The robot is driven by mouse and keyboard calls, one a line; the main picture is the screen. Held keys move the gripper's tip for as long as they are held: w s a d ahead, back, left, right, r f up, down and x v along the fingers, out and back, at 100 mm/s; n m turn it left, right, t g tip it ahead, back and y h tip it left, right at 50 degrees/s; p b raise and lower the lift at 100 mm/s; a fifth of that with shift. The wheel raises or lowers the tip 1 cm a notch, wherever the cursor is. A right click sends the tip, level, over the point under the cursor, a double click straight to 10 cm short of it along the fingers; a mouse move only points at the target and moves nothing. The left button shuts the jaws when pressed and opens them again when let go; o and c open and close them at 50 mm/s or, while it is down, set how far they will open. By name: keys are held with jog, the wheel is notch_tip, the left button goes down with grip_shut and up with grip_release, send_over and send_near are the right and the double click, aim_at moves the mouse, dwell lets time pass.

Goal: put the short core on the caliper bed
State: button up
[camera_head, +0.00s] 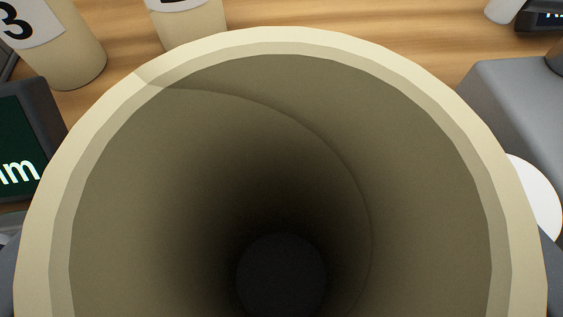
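A hollow cream core (290,42) fills most of the view, and I look down into its dark bore. My gripper (281,285) shows only as dark grey slivers at the lower left and lower right edges, one on each side of the core. It appears shut on the core, though the contact is hidden. The core's length and lower end cannot be seen, so I cannot tell if it is the short one. A grey block (505,95) stands at the right, partly covered by the core; I cannot tell whether it belongs to the caliper bed.
A dark display (22,135) with green-white "m" lettering is at the left. Two cream rolls with number labels stand at the top left, one (75,65) marked 3, another (195,28) cut off. A white round piece (537,200) shows at right. Bare wood (340,18) lies behind.

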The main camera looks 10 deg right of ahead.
jog(key=shift+r, duration=0.15)
jog(key=v, duration=1.2)
dwell(0.3)
jog(key=w+a+r+t+h, duration=0.1)
jog(key=w+a+r, duration=0.15)
jog(key=r, duration=1.05)
jog(key=w+a+r+t+h, duration=0.15)
jog(key=a+r, duration=0.25)
jog(key=r, duration=0.9)
jog(key=s+a+r+y, duration=0.1)
jog(key=s+a+r, duration=0.3)
jog(key=r, duration=0.4)
jog(key=s+a+r+n+y, duration=0.1)
jog(key=s+a+r+y, duration=0.1)
jog(key=s+a+r, duration=0.3)
jog(key=s+a+r+y, duration=0.1)
jog(key=s+a+r, duration=0.3)
jog(key=r, duration=0.9)
jog(key=s, duration=0.3)
jog(key=shift+a+n, duration=0.3)
jog(key=shift+s+r, duration=0.1)
jog(key=shift+s, duration=0.05)
